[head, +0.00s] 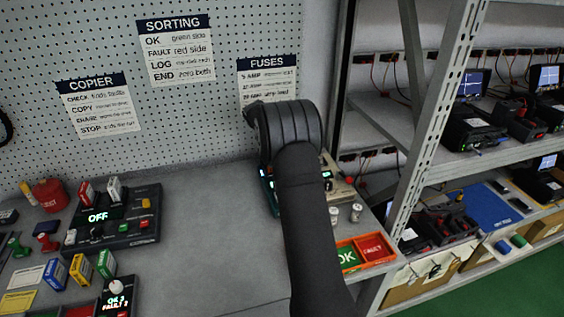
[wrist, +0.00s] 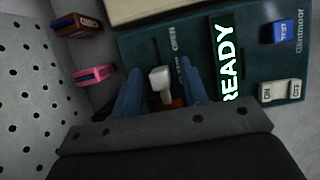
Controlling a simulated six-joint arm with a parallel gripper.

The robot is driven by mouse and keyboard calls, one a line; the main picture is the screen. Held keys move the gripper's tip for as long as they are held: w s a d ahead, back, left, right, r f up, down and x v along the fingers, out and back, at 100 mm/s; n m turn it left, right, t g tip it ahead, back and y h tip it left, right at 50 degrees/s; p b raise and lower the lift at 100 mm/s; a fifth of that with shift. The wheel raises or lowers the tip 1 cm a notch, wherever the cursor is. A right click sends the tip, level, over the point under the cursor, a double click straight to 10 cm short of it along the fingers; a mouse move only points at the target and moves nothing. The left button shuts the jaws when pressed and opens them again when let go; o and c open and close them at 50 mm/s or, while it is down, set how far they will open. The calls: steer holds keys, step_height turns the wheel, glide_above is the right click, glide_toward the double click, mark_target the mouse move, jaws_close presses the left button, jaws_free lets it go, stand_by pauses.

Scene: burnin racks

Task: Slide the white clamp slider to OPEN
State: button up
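In the wrist view the white clamp slider (wrist: 159,78) stands up from a dark slot in a teal tester (wrist: 195,35). In the head view my arm covers most of the tester (head: 266,190), and my gripper and the slider are hidden there.
The tester has a READY display (wrist: 226,60), a blue TEST button (wrist: 286,31) and an ON/OFF rocker (wrist: 281,91). A pink piece (wrist: 95,75) and a brown piece (wrist: 77,25) lie left of it. An orange OK/FAULT tray (head: 347,267) sits at the bench's right edge.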

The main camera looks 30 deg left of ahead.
steer(key=shift+f, duration=0.2)
jaws_close()
steer(key=shift+w+d, duration=1.5)
jaws_free()
steer(key=v, duration=1.7)
steer(key=shift+r, duration=0.25)
